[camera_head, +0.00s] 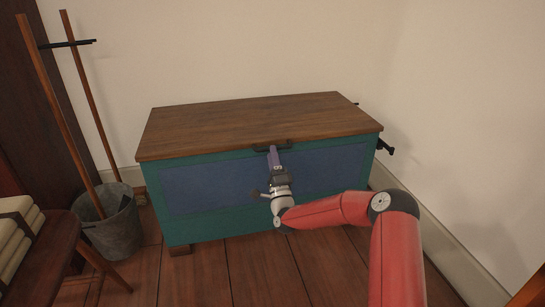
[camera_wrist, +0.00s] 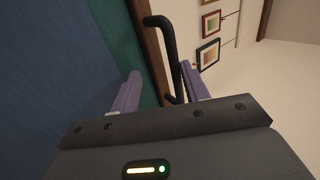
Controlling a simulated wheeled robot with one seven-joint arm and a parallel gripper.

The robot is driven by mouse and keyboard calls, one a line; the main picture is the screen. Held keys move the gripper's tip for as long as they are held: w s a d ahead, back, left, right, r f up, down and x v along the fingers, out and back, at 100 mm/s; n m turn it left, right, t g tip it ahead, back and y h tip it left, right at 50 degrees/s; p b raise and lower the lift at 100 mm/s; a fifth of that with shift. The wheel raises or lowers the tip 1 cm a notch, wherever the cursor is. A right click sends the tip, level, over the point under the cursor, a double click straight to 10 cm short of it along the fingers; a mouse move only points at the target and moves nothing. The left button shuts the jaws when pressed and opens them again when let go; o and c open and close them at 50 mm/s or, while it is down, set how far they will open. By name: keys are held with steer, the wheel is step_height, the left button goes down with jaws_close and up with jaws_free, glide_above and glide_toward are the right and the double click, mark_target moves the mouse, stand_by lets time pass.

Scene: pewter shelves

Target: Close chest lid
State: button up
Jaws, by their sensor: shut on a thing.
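The chest (camera_head: 220,190) has teal edges and a blue front panel, and it stands against the wall. Its brown wooden lid (camera_head: 250,118) lies flat over the body, with no gap visible along the front edge. A dark handle (camera_head: 283,146) is at the middle of the lid's front edge. My gripper (camera_head: 272,152) is at this handle, its purple fingers reaching the lid's front edge. In the wrist view, the black handle (camera_wrist: 171,45) and the lid's brown edge lie between the two fingers of my gripper (camera_wrist: 160,75). The exact contact is partly hidden.
A metal bucket (camera_head: 112,222) with wooden poles stands left of the chest. The wall is close on the right. The plank floor (camera_head: 205,275) in front of the chest is clear.

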steer(key=v, duration=0.7)
steer(key=shift+s+f, duration=0.25)
steer(key=shift+f, duration=0.05)
steer(key=a+r+n+g+y, duration=0.45)
steer(key=a+n+g, duration=0.2)
steer(key=n, duration=0.35)
steer(key=s+d+r+n+g+h, duration=0.3)
steer(key=s+d+g+h, duration=0.15)
steer(key=s, duration=0.25)
steer(key=s+d+r+n+g+h, duration=0.3)
steer(key=s+d, duration=0.3)
steer(key=s, duration=0.1)
steer(key=s+d+r+g+h, duration=0.1)
steer(key=s+d+g, duration=0.15)
steer(key=s, duration=1.15)
steer(key=s+d+r+g+h, duration=0.15)
steer(key=s+d, duration=0.25)
steer(key=s, duration=1)
step_height(320, 180, up, 13)
steer(key=g+p, duration=0.1)
steer(key=p, duration=1.2)
steer(key=shift+y+p, duration=0.35)
steer(key=shift+p, duration=0.05)
steer(key=shift+s, duration=0.15)
